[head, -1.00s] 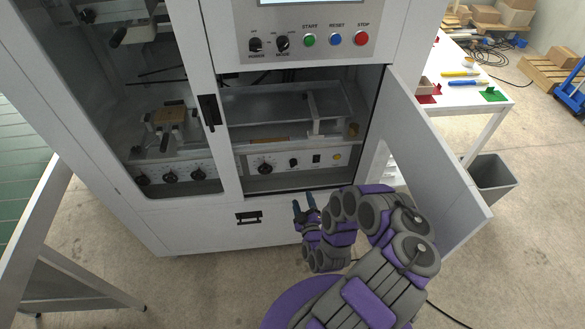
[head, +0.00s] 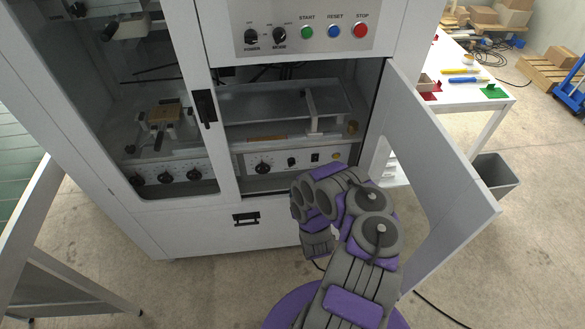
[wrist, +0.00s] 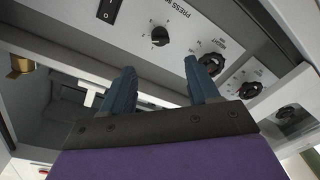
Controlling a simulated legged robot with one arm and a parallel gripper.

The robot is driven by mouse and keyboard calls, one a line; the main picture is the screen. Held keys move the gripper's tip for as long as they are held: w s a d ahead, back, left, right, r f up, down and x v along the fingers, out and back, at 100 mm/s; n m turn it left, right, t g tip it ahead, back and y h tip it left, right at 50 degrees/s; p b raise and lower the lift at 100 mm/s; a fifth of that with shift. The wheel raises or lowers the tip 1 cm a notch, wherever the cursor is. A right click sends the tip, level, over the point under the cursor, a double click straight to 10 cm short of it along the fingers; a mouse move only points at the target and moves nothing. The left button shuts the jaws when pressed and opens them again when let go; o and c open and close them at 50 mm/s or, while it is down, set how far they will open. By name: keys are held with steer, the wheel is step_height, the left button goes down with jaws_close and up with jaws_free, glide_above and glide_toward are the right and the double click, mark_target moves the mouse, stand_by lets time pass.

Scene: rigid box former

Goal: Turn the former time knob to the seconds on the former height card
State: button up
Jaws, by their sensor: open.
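In the head view, the open lower bay has a white control panel (head: 277,175) with a large black knob (head: 262,168), a smaller knob (head: 291,162) and a switch (head: 315,157). In the wrist view, a black knob (wrist: 160,36) with a numbered scale sits under lettering that starts "PRESS S"; the rest is cut off. A dial knob (wrist: 212,62) is beside it. I cannot tell for sure which is the former time knob. My gripper (wrist: 159,68) is open and empty, fingers pointing toward the panel. My arm hides it in the head view. I cannot make out a height card.
An open cabinet door (head: 430,165) stands to the right of my arm. A glazed door (head: 150,110) covers the left bay, with more knobs (head: 165,178) behind it. START, RESET and STOP buttons (head: 334,32) are above. A side table (head: 470,110) and grey bin (head: 494,178) stand right.

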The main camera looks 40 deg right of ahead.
mark_target(292, 163)
steer(key=b+x, duration=0.4)
steer(key=x, duration=0.8)
steer(key=shift+w, duration=0.15)
steer(key=c, duration=1)
